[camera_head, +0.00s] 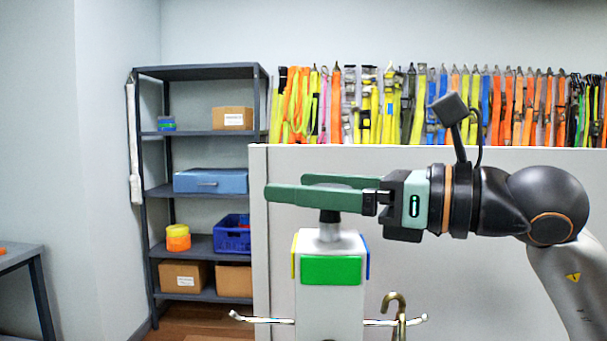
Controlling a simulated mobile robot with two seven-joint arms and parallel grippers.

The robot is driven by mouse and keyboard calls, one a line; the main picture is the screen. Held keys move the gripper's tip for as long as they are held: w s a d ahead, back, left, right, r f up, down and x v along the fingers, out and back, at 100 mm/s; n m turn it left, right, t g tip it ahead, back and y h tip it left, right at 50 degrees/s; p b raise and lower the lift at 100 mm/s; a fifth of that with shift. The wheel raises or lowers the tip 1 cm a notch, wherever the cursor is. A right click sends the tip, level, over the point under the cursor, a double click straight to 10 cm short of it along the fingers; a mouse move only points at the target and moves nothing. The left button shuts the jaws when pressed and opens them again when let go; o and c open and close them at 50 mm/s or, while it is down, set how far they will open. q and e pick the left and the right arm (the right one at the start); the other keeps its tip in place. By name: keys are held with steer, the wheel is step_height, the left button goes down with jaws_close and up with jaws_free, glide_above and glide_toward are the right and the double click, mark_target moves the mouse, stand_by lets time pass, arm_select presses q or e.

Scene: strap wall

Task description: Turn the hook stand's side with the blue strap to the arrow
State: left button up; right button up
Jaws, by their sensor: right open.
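The hook stand (312,311) is a pale post with a green panel on its front face. A yellow panel (293,255) shows edge-on at its left and a blue panel (368,257) edge-on at its right. A dark cap (329,216) tops its metal neck. My right gripper (287,186) reaches in from the right, open, its green fingers pointing left across the top of the cap. The near finger hides the cap's upper part, so I cannot tell whether they touch. I see no arrow and cannot make out a blue strap on the stand. My left gripper is not in view.
Silver hooks stick out left (262,319) and right of the stand, with a brass hook (393,312) at the right. A pale partition (470,290) stands behind, with many coloured straps (440,100) beyond its top. A dark shelf (205,190) stands back left.

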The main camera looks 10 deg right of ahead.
steer(key=shift+w+a, duration=0.25)
steer(key=shift+a, duration=0.1)
jaws_close()
stand_by(0.6)
